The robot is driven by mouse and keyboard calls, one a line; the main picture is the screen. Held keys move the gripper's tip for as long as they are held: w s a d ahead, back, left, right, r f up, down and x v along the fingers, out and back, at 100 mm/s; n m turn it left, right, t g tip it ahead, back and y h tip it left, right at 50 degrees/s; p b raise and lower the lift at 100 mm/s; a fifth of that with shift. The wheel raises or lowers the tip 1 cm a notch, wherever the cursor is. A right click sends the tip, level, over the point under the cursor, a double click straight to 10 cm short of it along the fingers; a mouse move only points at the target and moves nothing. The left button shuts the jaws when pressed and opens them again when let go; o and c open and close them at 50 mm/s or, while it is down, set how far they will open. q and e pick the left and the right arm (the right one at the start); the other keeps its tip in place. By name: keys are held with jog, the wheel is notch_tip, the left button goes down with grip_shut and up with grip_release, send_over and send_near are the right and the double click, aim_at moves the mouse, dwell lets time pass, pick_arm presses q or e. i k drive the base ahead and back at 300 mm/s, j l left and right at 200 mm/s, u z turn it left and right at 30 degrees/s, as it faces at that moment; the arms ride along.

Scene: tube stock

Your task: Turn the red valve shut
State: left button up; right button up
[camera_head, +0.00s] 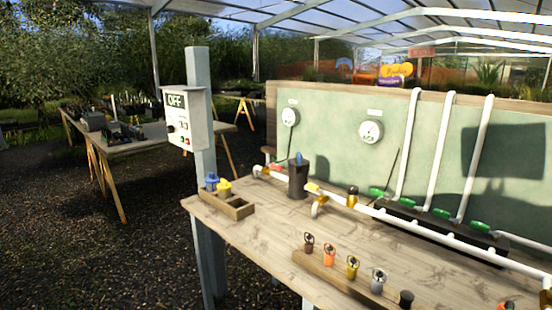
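I cannot say for certain which part is the red valve. A small red piece (275,166) shows by the left end of the white pipe (410,222), behind the black cylinder (298,181), which partly hides it. An orange-red fitting (330,255) stands in the wooden rack at the front of the bench. Another orange-red bit (507,304) is cut off at the bottom right edge. Neither of my grippers is in view.
The wooden bench (262,226) carries a small wooden box (238,208) with blue and yellow pieces, and several green-handled valves (441,213). A post with an "OFF" control box (187,118) stands at its left corner. A green backboard (335,145) with gauges rises behind. Gravel floor lies left.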

aim_at(275, 167)
jog(key=j+z, duration=0.1)
jog(key=z, duration=0.25)
jog(key=j+z, duration=0.1)
jog(key=z, duration=0.25)
jog(key=j+z, duration=0.1)
jog(key=z, duration=0.25)
jog(key=j+z, duration=0.35)
jog(key=k+j+z, duration=0.2)
jog(key=j+z, duration=0.2)
jog(key=k+j+z, duration=0.1)
jog(key=j, duration=0.25)
jog(key=k+j, duration=0.15)
jog(key=j, duration=0.2)
jog(key=k+j+z, duration=0.15)
jog(key=j, duration=0.2)
